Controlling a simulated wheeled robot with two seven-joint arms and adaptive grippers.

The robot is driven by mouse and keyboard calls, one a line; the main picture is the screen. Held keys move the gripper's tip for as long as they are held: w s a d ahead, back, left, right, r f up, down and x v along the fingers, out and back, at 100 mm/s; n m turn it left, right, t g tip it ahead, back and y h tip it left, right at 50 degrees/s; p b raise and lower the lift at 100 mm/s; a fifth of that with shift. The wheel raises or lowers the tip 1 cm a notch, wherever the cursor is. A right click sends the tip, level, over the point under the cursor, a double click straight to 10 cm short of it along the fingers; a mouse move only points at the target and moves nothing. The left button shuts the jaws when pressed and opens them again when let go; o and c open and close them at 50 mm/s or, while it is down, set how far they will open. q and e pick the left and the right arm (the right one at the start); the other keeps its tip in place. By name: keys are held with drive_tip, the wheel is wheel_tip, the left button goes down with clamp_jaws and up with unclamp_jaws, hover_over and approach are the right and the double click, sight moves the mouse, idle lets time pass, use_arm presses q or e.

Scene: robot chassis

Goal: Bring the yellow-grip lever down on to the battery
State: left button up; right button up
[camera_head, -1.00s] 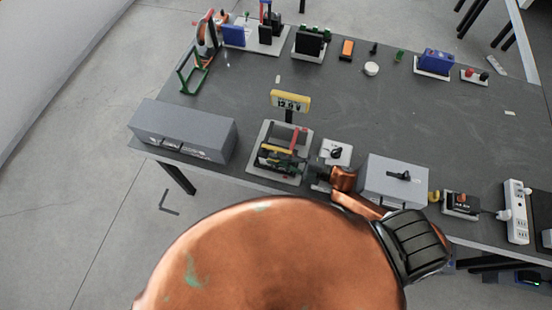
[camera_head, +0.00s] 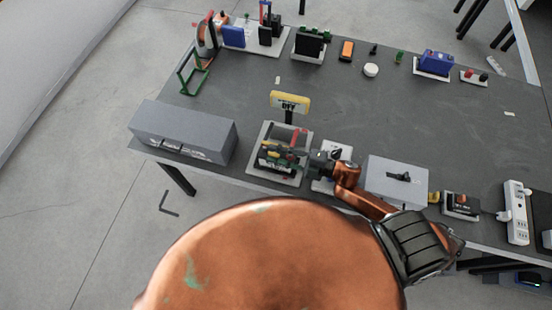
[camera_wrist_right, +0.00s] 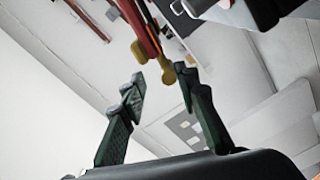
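The battery tester (camera_head: 262,172) stands on a pale base near the table's front edge, with a yellow-framed display (camera_head: 289,101) reading OFF above it. The battery is largely hidden by my right gripper (camera_head: 286,152), which reaches across the tester from the right. In the right wrist view, a red bar (camera_wrist_right: 138,25) and yellow end pieces lie just beyond the open fingers (camera_wrist_right: 162,80). One yellow piece, apparently the lever's grip (camera_wrist_right: 187,77), shows close to the right fingertip; contact cannot be told. I cannot tell the lever's angle. My left gripper is out of view.
A grey box (camera_head: 185,130) stands left of the tester. Another grey box (camera_head: 395,180) stands to its right, behind my right forearm. A power strip (camera_head: 517,210) lies farther right. The table's middle is mostly clear.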

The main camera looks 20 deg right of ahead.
drive_tip(key=shift+r, duration=2.3)
drive_tip(key=shift+c, duration=0.4)
